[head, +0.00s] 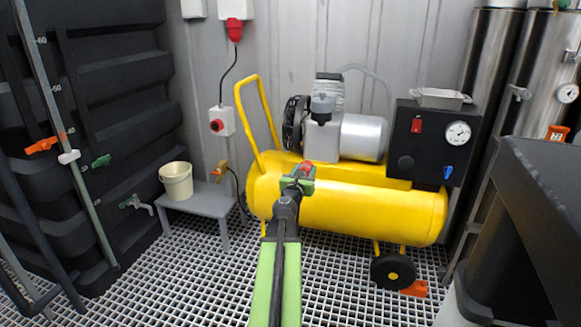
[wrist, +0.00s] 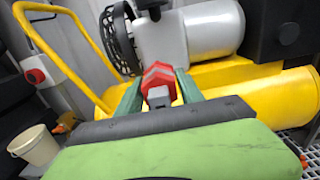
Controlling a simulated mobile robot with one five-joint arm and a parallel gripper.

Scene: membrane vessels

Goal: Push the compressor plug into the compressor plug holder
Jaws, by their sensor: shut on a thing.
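My gripper (head: 300,175) is shut on a red-and-grey piece, which looks like the compressor plug (wrist: 158,82), held between its green fingers in the wrist view. In the head view only a bit of red (head: 306,168) shows at the fingertips, in front of the yellow compressor tank (head: 345,208). A white wall box with a red round front (head: 217,125) is left of my gripper, well apart from it. It also shows at the left of the wrist view (wrist: 35,75). I cannot tell for certain which fitting is the plug holder.
The compressor's yellow handle (head: 250,125) rises between my gripper and the wall box. A low grey bench (head: 205,200) carries a cream bucket (head: 177,182). A red plug (head: 235,30) hangs under an upper wall box. A dark block (head: 535,190) stands close on the right.

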